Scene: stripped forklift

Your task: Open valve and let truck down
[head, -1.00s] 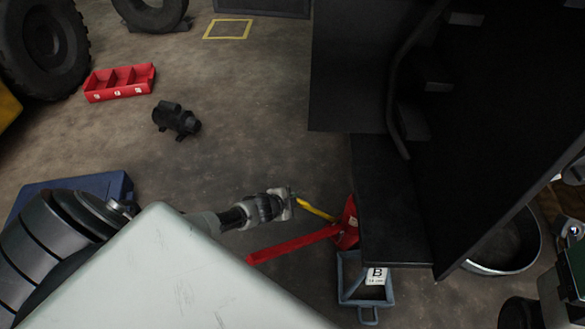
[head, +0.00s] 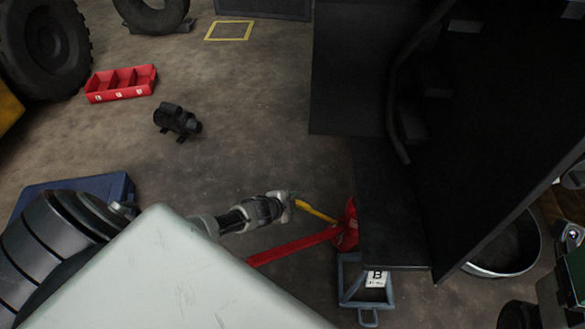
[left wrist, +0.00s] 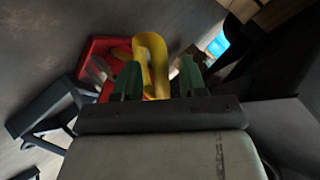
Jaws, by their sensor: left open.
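A red jack (head: 345,228) stands on the floor beside the black forklift body (head: 395,205), with a long red handle (head: 295,245) reaching left. A yellow valve lever (head: 317,211) sticks out from the jack toward my left gripper (head: 288,203). In the left wrist view the yellow lever (left wrist: 153,62) rises between the green fingertips of the open left gripper (left wrist: 160,80). The red jack body (left wrist: 100,52) is behind it. I cannot tell whether a finger touches the lever. My right gripper is not in view.
A blue-grey stand (head: 365,290) labelled B is below the forklift's edge. A red tray (head: 121,83), a black motor-like part (head: 177,119) and a blue case (head: 75,190) lie to the left. A metal tub (head: 505,245) is at right. The middle floor is clear.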

